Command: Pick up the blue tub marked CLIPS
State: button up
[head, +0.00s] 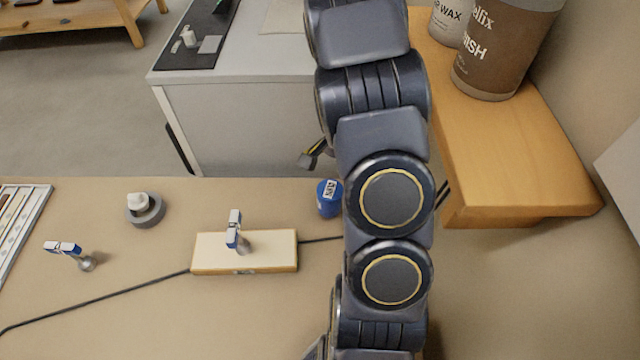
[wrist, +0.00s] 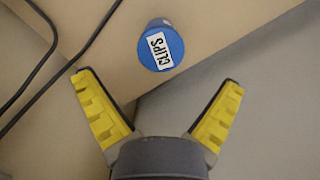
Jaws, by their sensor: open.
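The blue tub (wrist: 161,45) with a white CLIPS label on its lid stands on the tan bench, near the bench edge in the wrist view. It also shows in the head view as a small blue tub (head: 328,200) just left of my arm. My gripper (wrist: 158,88) has its two yellow-padded fingers spread wide and empty. The tub lies beyond the fingertips, roughly centred between them, not touching either finger.
A black cable (head: 100,296) runs over the bench to a cream block (head: 270,252) with a small standing item on it. A grey round holder (head: 145,210) stands further left. A wooden shelf (head: 510,180) with large tins is at right. The bench front-left is mostly clear.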

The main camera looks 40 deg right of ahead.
aim_at(330, 191)
jog(key=shift+s+d+f+m, duration=0.1)
jog(key=shift+d+f+m, duration=0.1)
jog(key=shift+d+f, duration=0.25)
jog(key=shift+s+d+f+m, duration=0.1)
jog(key=shift+d+f+m, duration=0.1)
jog(key=shift+f, duration=0.3)
jog(key=f, duration=0.2)
jog(key=a+f, duration=0.1)
jog(key=f, duration=0.4)
jog(key=shift+w+a+f, duration=0.2)
jog(key=shift+w+a, duration=0.1)
jog(key=c, duration=1.2)
